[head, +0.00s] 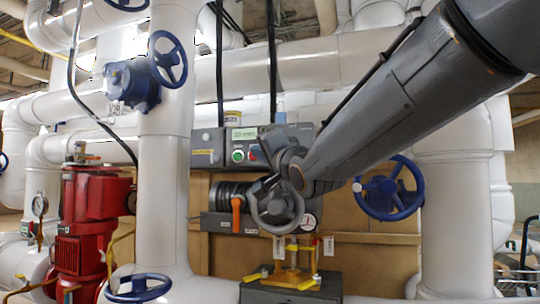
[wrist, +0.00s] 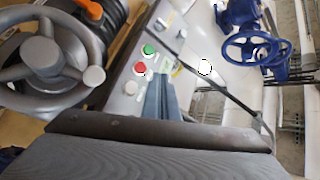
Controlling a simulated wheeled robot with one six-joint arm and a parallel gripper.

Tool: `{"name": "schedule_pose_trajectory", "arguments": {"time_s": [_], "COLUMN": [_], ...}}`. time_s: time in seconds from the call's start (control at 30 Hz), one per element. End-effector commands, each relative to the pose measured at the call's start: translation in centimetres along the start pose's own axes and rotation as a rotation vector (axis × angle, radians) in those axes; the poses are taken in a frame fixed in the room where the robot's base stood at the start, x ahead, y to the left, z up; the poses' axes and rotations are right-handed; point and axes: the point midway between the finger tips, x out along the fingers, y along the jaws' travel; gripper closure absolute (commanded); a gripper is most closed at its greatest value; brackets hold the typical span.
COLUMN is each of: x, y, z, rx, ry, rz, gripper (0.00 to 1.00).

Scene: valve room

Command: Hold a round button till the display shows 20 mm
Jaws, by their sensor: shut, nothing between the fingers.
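A grey control box (head: 207,148) carries a small lit green display (head: 243,134), too small to read. Below the display are a round green button (head: 238,155) and a red button (head: 252,155). In the wrist view the green button (wrist: 147,49), red button (wrist: 139,69) and a pale round button (wrist: 131,88) stand in a row on the panel (wrist: 120,75). My gripper (wrist: 162,84) is shut and empty, its fingertips over the panel right of the red and pale buttons. I cannot tell whether it touches. The head view hides the fingers behind my arm.
A grey handwheel (head: 275,222) and an orange lever (head: 236,213) are below the box. A blue handwheel (head: 388,188) is to the right. A white vertical pipe (head: 165,190) and a red pump (head: 88,225) stand left. A dark box (head: 318,290) is below.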

Motion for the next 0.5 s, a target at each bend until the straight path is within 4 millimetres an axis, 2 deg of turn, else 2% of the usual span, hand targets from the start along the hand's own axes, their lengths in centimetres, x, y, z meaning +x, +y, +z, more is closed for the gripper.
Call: {"name": "schedule_pose_trajectory", "arguments": {"time_s": [0.5], "x": [4.3], "y": [3.4], "z": [-3.4], "rx": [-0.001], "ry": [0.003], "rz": [0.004], "gripper": [1.0]}}
